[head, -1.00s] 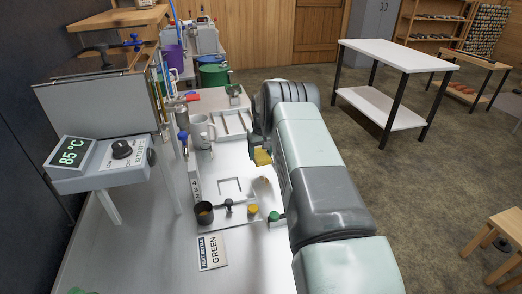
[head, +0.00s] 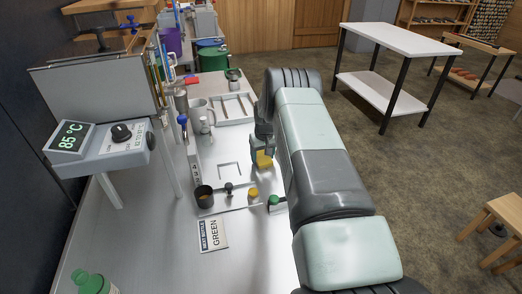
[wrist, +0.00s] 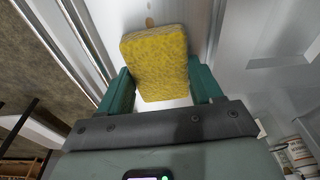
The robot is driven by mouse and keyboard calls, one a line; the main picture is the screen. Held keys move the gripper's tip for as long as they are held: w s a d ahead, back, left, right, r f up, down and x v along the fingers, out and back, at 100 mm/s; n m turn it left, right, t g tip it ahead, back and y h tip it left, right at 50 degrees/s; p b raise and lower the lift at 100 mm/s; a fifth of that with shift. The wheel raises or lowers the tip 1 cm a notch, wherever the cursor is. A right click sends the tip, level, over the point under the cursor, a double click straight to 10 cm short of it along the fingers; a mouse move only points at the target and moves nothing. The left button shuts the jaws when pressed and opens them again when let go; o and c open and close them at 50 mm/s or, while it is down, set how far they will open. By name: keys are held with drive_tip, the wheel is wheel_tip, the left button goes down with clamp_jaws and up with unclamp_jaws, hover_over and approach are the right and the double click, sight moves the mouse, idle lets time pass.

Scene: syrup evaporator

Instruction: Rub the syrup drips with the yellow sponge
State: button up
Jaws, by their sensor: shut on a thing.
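The yellow sponge (head: 263,160) is between the fingers of my gripper (head: 264,146), low over the metal worktop (head: 225,150). In the wrist view the sponge (wrist: 156,62) is held between two green fingers. A small brown spot (wrist: 150,21), which looks like a syrup drip, shows on the pale surface just beyond the sponge's far edge. I make out no drips in the head view; the gripper and sponge cover part of that area. I cannot tell whether the sponge touches the worktop.
A dark cup (head: 204,197), a yellow-capped item (head: 252,192) and a green-capped item (head: 274,202) stand nearer than the sponge. A grey mug (head: 197,110) stands to its left, farther back. The evaporator (head: 95,95) is at left. A green-capped bottle (head: 92,283) is at front left.

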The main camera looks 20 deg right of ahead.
sight(267, 173)
drive_tip(key=shift+s, duration=3.6)
drive_tip(key=shift+w, duration=5.1)
drive_tip(key=shift+r, duration=4.1)
